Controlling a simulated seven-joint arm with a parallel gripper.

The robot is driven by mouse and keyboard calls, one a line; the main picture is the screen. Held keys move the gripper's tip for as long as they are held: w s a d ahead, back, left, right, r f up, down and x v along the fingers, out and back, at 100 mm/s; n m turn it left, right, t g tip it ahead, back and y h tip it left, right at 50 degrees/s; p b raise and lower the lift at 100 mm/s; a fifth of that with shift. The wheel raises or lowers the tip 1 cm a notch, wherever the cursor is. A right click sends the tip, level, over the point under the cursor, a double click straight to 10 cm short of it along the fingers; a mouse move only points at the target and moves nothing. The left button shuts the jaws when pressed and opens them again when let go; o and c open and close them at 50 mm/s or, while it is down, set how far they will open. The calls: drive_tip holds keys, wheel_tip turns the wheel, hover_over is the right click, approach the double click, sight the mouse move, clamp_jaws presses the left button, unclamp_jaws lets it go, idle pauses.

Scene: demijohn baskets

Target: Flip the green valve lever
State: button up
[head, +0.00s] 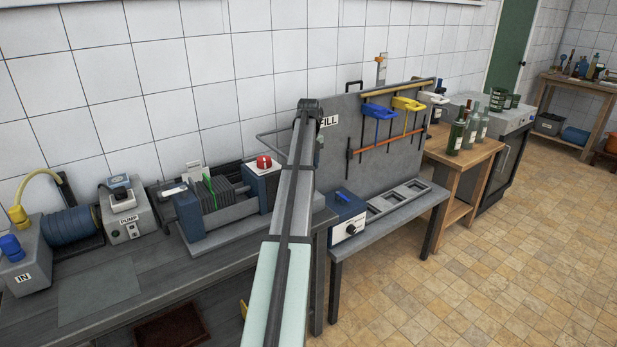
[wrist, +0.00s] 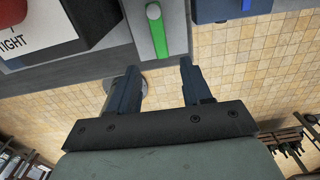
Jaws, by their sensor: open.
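The green valve lever (wrist: 158,35) shows at the top centre of the wrist view. It is a narrow bright green bar with a round grey knob at its upper end, on a grey surface. My gripper (wrist: 158,72) is open and empty, its two dark fingers spread wide. The lever's lower end lies just above the gap between the fingertips in the picture; I see no contact. In the head view my arm crosses the middle, and I cannot make out the gripper or the lever there.
A red knob (head: 264,162) tops the press on the left bench; its "TIGHT" label (wrist: 37,30) shows in the wrist view. A blue box (head: 347,216) with a dial stands right of my arm. Blue (head: 378,111) and yellow (head: 409,104) handled tools hang on a grey panel.

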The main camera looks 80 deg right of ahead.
drive_tip(key=shift+r, duration=2.95)
drive_tip(key=shift+f, duration=0.1)
